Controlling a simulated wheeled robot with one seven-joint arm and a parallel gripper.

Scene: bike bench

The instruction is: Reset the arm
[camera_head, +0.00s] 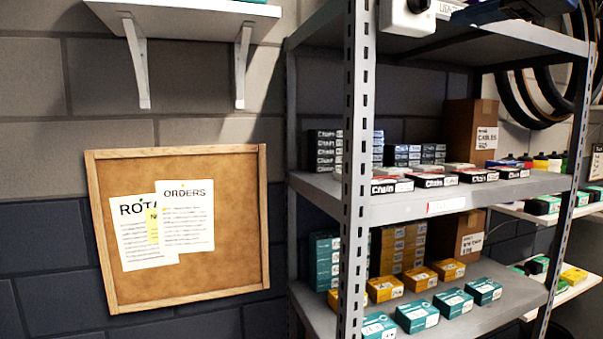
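My gripper and arm do not show in the head camera view, so I cannot see whether the gripper is open or shut. The task names no other object. The view faces a block wall with a grey metal shelf unit (357,170) standing at the centre and right.
A cork board (240,250) with pinned papers hangs at left, below a white bracketed shelf (185,12). The unit holds chain boxes (391,186), teal boxes (417,316), yellow boxes (384,289) and cardboard cartons (470,132). Tyres (515,105) hang at right. No floor shows.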

